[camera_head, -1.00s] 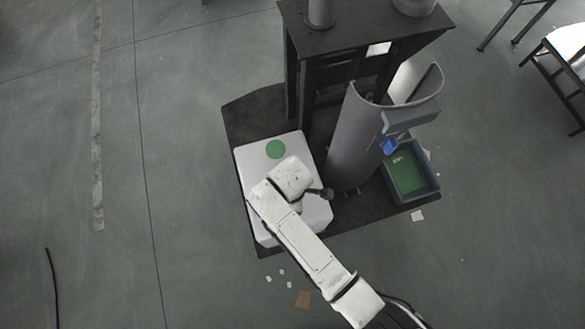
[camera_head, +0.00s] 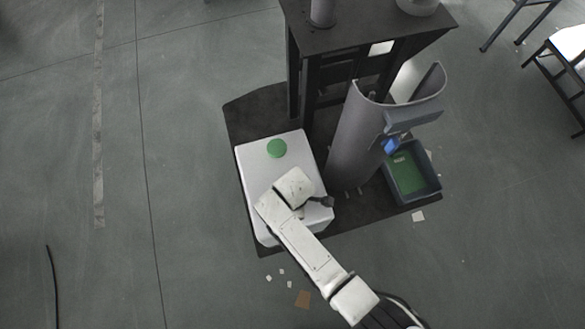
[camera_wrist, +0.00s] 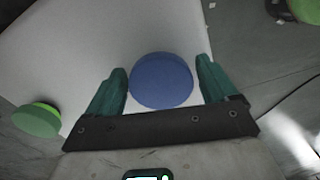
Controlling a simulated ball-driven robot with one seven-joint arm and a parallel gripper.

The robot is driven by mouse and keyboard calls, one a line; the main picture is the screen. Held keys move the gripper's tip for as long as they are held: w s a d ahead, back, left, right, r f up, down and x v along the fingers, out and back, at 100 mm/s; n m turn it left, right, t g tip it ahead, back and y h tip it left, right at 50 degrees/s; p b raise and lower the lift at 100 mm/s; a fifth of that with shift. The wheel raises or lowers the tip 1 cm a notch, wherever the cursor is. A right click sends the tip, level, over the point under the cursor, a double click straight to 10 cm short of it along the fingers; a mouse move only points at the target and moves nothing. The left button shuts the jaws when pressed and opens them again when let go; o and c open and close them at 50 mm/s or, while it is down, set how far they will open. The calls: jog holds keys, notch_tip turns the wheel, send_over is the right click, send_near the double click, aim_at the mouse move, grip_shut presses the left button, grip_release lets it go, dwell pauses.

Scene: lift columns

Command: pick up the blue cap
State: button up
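The blue cap (camera_wrist: 161,82) is a round disc on the white box top, seen in the wrist view between the two green fingers of my gripper (camera_wrist: 160,66). The fingers stand apart on either side of it, with a clear gap at the right finger; I cannot tell whether the left one touches. In the head view my arm and wrist hide this cap on the white box (camera_head: 254,172).
A green cap (camera_head: 276,148) lies on the same box. A grey curved column (camera_head: 350,140) with a blue part (camera_head: 391,145) stands to the right, close to my wrist. Beside it is a blue-grey bin (camera_head: 432,190) with a green floor. A dark stand (camera_head: 365,35) rises behind.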

jog(key=c, duration=0.8)
jog(key=shift+r, duration=0.1)
